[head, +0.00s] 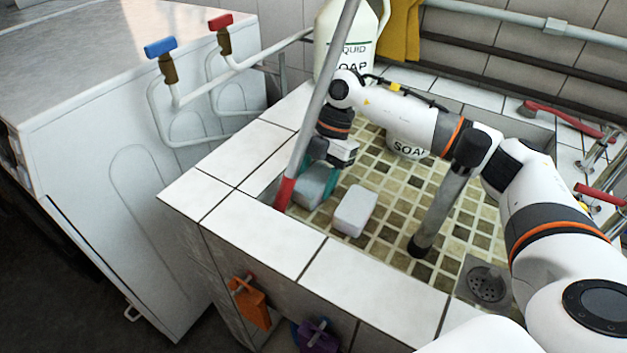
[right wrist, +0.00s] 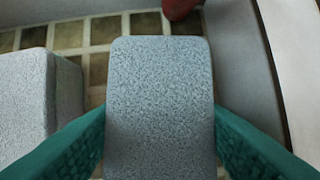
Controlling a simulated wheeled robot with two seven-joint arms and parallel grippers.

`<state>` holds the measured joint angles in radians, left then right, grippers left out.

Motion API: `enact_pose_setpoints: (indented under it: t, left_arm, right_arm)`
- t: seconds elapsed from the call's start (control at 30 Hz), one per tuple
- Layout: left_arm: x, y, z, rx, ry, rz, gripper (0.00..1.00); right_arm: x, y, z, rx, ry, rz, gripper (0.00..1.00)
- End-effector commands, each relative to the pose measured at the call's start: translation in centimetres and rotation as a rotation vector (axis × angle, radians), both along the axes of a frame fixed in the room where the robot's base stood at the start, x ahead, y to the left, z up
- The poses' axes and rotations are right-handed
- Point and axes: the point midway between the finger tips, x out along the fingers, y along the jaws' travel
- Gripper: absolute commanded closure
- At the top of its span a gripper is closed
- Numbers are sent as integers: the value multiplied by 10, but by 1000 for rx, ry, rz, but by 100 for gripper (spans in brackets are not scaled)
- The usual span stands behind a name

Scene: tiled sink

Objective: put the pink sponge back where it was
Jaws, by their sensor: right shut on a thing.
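My right gripper (head: 318,170) reaches down into the tiled sink near its left wall. It is shut on a speckled grey sponge-like block (head: 310,187). In the right wrist view this block (right wrist: 160,90) stands between the two green fingers (right wrist: 160,122). I cannot tell whether the block touches the sink floor. A second, paler block (head: 353,210) lies on the floor just to the right; it shows at the left of the right wrist view (right wrist: 24,100). Neither block looks pink, and I see no pink sponge. My left gripper is not in view.
A grey pole with a red end (head: 286,192) leans over the sink's left rim, close to my gripper. Soap bottles (head: 350,45) and a red brush (head: 565,120) are behind. The middle floor is mostly clear.

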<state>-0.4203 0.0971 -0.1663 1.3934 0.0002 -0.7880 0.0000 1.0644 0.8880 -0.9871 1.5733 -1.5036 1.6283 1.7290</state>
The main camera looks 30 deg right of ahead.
Motion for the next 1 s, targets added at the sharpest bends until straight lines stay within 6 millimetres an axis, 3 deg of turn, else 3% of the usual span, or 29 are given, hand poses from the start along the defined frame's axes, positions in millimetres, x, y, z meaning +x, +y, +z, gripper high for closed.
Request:
enact_pose_setpoints:
  t: [0.43,0.47,0.57,1.0]
  left_arm:
    - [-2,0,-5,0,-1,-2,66]
    - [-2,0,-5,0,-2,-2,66]
    - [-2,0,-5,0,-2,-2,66]
    - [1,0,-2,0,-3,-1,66]
  right_arm:
    - [-3,8,-7,0,0,-1,66]
    - [-3,8,-7,0,0,0,45]
    - [-3,8,-7,0,0,0,29]
    - [-3,8,-9,0,0,0,26]
